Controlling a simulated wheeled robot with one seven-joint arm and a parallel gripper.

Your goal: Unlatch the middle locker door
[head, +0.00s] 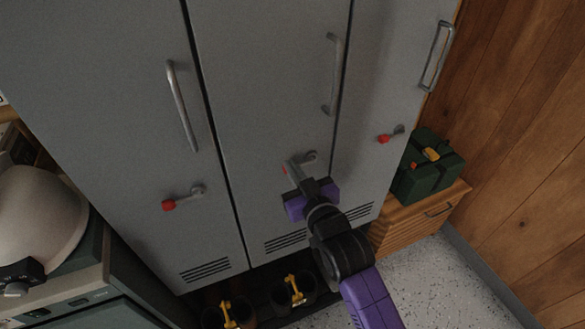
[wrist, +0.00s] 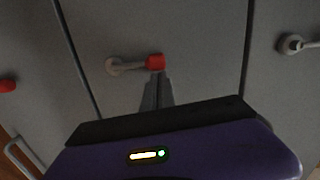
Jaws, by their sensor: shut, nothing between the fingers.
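The middle locker door (head: 265,90) is grey and stands flush with its neighbours. Its latch (head: 309,156) has a round pivot and a short lever with a red tip, mostly behind my fingers in the head view. In the wrist view the latch lever (wrist: 133,65) lies nearly level, with its red tip (wrist: 155,61) at the right end. My gripper (head: 291,164) is shut and empty, with its fingertips at the red end of the lever. In the wrist view the fingers (wrist: 157,78) end just below the red tip; I cannot tell whether they touch it.
The left door's latch (head: 184,199) and right door's latch (head: 391,134) have red-tipped levers too. The middle door has a bar handle (head: 332,75) higher up. A green box (head: 427,167) stands on a wooden cabinet (head: 412,217) at right. A white helmet (head: 38,215) is at left.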

